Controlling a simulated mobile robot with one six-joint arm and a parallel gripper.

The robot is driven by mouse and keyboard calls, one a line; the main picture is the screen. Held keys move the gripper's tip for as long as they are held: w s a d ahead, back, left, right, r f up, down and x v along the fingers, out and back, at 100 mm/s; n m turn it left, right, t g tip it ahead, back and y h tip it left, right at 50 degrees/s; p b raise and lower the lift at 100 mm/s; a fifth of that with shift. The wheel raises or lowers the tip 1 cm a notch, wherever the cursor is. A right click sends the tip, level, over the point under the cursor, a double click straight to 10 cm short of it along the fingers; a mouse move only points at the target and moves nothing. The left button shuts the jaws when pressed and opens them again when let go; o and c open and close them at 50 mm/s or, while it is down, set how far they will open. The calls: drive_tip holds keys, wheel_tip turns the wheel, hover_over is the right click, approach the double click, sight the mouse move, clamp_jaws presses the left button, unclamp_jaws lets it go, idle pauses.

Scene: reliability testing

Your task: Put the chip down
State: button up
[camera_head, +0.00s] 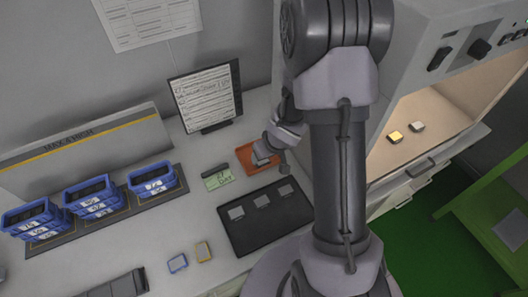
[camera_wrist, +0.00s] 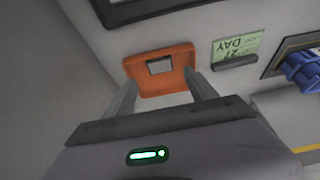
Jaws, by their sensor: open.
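A grey square chip (camera_wrist: 160,66) lies in a shallow orange tray (camera_wrist: 150,87) in the wrist view. The orange tray also shows in the head view (camera_head: 244,154), partly covered by my gripper (camera_head: 268,156). In the wrist view, my gripper (camera_wrist: 159,78) has its two fingers spread apart, with the tray and chip beyond and between them. The fingers are open and do not appear to touch the chip. The chip is hidden in the head view.
A black mat (camera_head: 255,223) with three grey chips lies nearby. A green label (camera_head: 219,179) sits beside the tray. Stacked blue bins (camera_head: 92,196) stand left. A lit chamber (camera_head: 437,105) at right holds two small pieces. A document stand (camera_head: 206,96) is behind.

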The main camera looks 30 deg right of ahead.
drive_tip(key=s+a+r+m+h+p, duration=0.1)
drive_tip(key=s+r+m, duration=0.15)
drive_tip(key=r, duration=0.95)
drive_tip(key=s+a+r+m+h+p, duration=0.15)
drive_tip(key=s+r, duration=0.25)
drive_tip(key=r, duration=0.7)
drive_tip(key=s+a+r+t+y, duration=0.1)
drive_tip(key=s+a+r+y, duration=0.3)
drive_tip(key=s+a+r, duration=0.5)
drive_tip(key=s+a, duration=0.3)
drive_tip(key=shift+s+a+r, duration=0.15)
drive_tip(key=shift+s, duration=0.15)
